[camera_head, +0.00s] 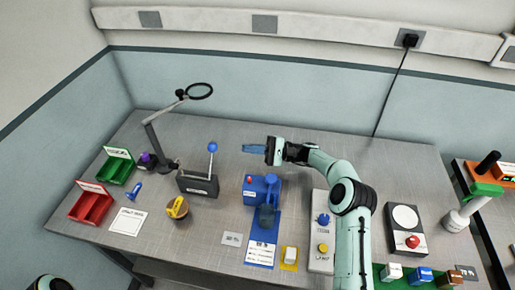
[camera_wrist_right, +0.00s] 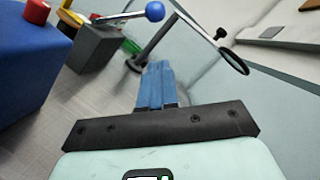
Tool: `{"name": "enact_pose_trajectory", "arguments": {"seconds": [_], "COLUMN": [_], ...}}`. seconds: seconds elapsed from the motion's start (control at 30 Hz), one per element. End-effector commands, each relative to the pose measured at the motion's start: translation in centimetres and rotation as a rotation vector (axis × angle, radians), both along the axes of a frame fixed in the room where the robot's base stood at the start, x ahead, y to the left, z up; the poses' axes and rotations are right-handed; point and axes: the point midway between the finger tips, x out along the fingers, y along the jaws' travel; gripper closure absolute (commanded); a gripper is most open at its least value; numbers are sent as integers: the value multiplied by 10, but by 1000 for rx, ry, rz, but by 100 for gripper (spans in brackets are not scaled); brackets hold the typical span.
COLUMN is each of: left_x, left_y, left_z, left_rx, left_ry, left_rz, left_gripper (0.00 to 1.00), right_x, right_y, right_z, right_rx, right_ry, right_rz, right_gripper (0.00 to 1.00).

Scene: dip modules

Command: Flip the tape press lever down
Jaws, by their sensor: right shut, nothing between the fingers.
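A dark grey box (camera_head: 198,184) with a label too small to read stands left of the table's middle. Its lever (camera_head: 211,162) stands nearly upright and ends in a blue ball (camera_head: 212,147). It looks like the tape press. In the right wrist view the blue ball (camera_wrist_right: 155,11) and grey box (camera_wrist_right: 97,48) show at the upper left. My right gripper (camera_head: 245,149) is shut and empty, its blue fingers pointing left toward the lever at about the ball's height in the picture, with a gap between. The fingers (camera_wrist_right: 156,85) also show together in the right wrist view. My left gripper is out of view.
A blue machine (camera_head: 262,191) with a red button stands just right of the lever box. A magnifier lamp (camera_head: 160,140) stands behind left. The table behind the box is clear.

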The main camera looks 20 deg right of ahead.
Motion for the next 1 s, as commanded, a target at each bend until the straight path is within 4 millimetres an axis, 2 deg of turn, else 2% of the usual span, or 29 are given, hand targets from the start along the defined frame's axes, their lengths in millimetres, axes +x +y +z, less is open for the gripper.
{"name": "enact_pose_trajectory", "arguments": {"seconds": [0.03,0.23,0.4,0.63,1.0], "left_x": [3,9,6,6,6], "left_y": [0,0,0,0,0], "left_z": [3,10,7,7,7], "left_rx": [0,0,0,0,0], "left_ry": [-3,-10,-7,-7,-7], "left_rz": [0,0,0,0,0], "left_gripper": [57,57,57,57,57], "right_x": [4,19,9,4,4], "right_y": [13,51,66,76,77], "right_z": [5,14,25,32,32], "right_rx": [1,-1,-1,-1,-2], "right_ry": [-2,-4,-1,-2,-4], "right_rz": [5,4,2,0,0], "right_gripper": [100,100,100,100,100]}}
